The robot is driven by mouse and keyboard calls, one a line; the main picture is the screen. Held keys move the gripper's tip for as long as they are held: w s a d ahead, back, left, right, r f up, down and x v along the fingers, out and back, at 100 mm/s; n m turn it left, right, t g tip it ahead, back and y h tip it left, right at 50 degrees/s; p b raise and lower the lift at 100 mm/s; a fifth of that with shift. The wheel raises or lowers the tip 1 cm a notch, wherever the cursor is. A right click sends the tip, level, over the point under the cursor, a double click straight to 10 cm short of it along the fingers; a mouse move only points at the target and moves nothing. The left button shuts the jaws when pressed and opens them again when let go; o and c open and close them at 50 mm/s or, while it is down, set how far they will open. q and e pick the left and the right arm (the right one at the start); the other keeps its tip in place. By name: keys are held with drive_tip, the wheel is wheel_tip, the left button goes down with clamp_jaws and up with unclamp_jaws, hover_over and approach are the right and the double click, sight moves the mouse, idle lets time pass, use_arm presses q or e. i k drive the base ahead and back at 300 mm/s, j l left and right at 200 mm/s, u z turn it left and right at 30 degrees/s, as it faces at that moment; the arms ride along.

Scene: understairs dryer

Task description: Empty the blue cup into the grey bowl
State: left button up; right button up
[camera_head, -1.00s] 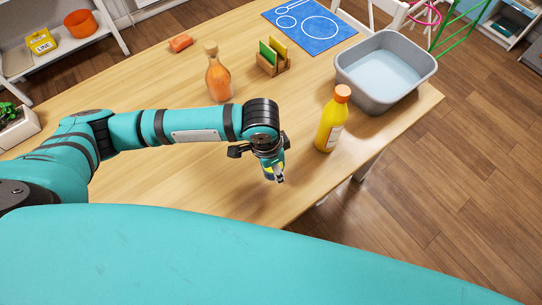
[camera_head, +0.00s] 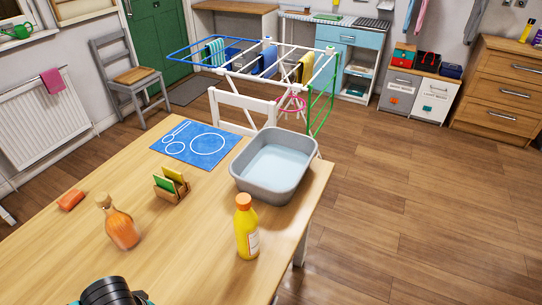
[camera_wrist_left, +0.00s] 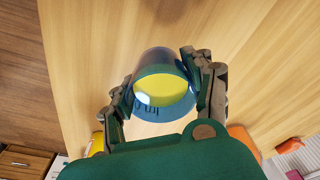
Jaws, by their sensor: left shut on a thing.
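The blue cup (camera_wrist_left: 150,108) shows in the left wrist view as a see-through blue cup with dark lettering and yellow contents inside. My left gripper (camera_wrist_left: 160,76) is shut on it, with a finger on each side, above the wooden table. In the head view only a dark part of my left arm shows at the bottom edge; the gripper and cup are out of that view. A grey basin (camera_head: 242,178), the only grey bowl-like thing in sight, stands at the table's far right corner and holds pale blue liquid. My right gripper is not in view.
A yellow bottle (camera_head: 247,232) with an orange cap stands in front of the basin. An orange-filled bottle (camera_head: 121,226), a wooden holder (camera_head: 170,189) and a blue mat (camera_head: 194,145) are also on the table (camera_head: 190,245). A drying rack (camera_head: 262,62) stands behind.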

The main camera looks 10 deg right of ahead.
sight(271, 167)
drive_tip(key=i+l+u, duration=0.1)
drive_tip(key=l+u, duration=0.35)
drive_tip(key=i+l+u, duration=0.1)
drive_tip(key=l+u, duration=0.6)
drive_tip(key=l, duration=1.7)
drive_tip(key=k, duration=0.05)
